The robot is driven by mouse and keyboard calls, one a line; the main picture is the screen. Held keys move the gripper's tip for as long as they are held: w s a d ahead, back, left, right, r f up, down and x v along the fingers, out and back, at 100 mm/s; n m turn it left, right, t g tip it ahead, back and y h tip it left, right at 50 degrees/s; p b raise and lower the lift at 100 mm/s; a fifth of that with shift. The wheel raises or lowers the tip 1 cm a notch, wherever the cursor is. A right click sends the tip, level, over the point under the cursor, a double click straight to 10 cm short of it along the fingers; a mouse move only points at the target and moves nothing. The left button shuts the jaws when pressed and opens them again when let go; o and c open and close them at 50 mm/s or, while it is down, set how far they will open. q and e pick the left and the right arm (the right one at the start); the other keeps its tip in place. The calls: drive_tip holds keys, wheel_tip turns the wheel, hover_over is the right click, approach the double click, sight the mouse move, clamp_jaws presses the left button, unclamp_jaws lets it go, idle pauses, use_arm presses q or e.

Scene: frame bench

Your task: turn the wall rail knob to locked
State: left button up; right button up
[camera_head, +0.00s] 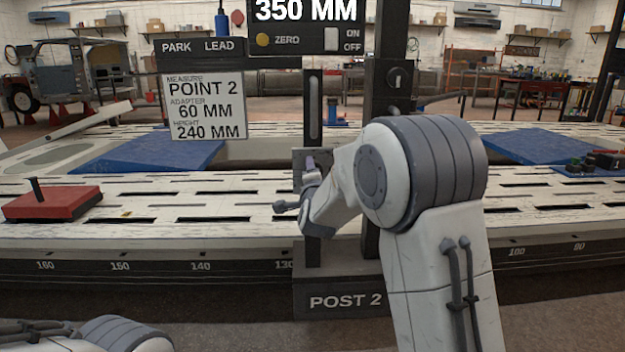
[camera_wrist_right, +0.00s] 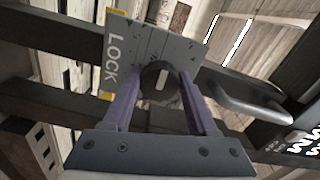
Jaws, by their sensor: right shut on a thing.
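The rail knob (camera_wrist_right: 150,78) is dark and round with a white bar on its face. It sits on a grey plate (camera_wrist_right: 180,45) printed LOCK along its left side in the right wrist view. The white bar runs roughly up and down in that picture. My right gripper (camera_wrist_right: 161,76) is shut on the knob, one purple finger on each side. In the head view the plate (camera_head: 297,160) shows on the post, but my right arm and gripper (camera_head: 311,163) hide the knob. My left gripper is not in view.
A grey bar handle (camera_wrist_right: 240,95) stands right of the knob in the right wrist view. The dark post (camera_head: 385,90) carries a 350 MM display (camera_head: 290,38). A white sign (camera_head: 203,105) hangs left of it. A red block with a handle (camera_head: 52,203) lies on the slotted bench (camera_head: 150,235).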

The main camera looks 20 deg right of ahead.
drive_tip(key=shift+m, duration=0.3)
drive_tip(key=o, duration=1.4)
drive_tip(key=p+v, duration=0.2)
drive_tip(key=v, duration=0.8)
drive_tip(key=shift+s+a, duration=0.1)
drive_tip(key=shift+s, duration=0.15)
